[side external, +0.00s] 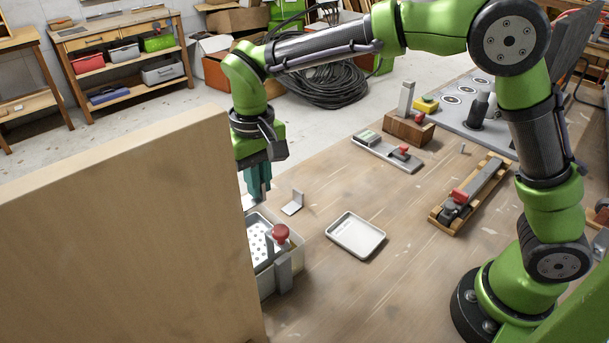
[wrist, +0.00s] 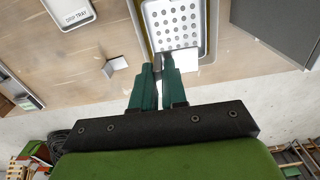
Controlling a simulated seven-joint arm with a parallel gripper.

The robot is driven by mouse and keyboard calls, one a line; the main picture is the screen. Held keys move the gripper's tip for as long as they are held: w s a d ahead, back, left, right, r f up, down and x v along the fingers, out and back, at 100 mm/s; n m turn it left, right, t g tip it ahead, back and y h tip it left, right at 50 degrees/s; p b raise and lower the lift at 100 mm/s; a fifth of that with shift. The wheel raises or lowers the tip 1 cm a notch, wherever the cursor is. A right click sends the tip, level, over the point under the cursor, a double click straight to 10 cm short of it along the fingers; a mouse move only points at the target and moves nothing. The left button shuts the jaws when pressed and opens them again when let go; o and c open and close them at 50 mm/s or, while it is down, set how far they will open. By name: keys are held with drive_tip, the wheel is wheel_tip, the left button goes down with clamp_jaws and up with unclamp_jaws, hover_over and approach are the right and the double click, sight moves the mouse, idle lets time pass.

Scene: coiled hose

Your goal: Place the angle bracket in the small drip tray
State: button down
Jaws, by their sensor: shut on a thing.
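The angle bracket (side external: 292,204) is a small light-grey L-shaped piece on the wooden table; it also shows in the wrist view (wrist: 116,65). It is apart from my gripper (side external: 257,197), to its right in the side view. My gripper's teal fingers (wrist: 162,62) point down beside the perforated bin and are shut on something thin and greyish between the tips. What it is I cannot make out.
A bin with a perforated white insert (side external: 260,240) and a red-knobbed clamp (side external: 281,234) stands by the tall wooden panel (side external: 120,220). Fixtures with red knobs (side external: 404,150) (side external: 460,195) stand farther right. The table around the tray is clear.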

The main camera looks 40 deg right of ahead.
drive_tip(key=s+d+m, duration=0.1)
drive_tip(key=s+d, duration=0.1)
drive_tip(key=d, duration=0.8)
drive_tip(key=n, duration=0.1)
hover_over(360, 230)
wheel_tip(360, 230, down, 6)
drive_tip(key=shift+n, duration=0.6)
wheel_tip(360, 230, down, 5)
drive_tip(key=shift+s+d+r, duration=0.1)
drive_tip(key=shift+r, duration=0.05)
drive_tip(key=shift+f, duration=2.15)
drive_tip(key=shift+f, duration=0.2)
drive_tip(key=c, duration=1.2)
unclamp_jaws()
drive_tip(key=shift+o, duration=0.2)
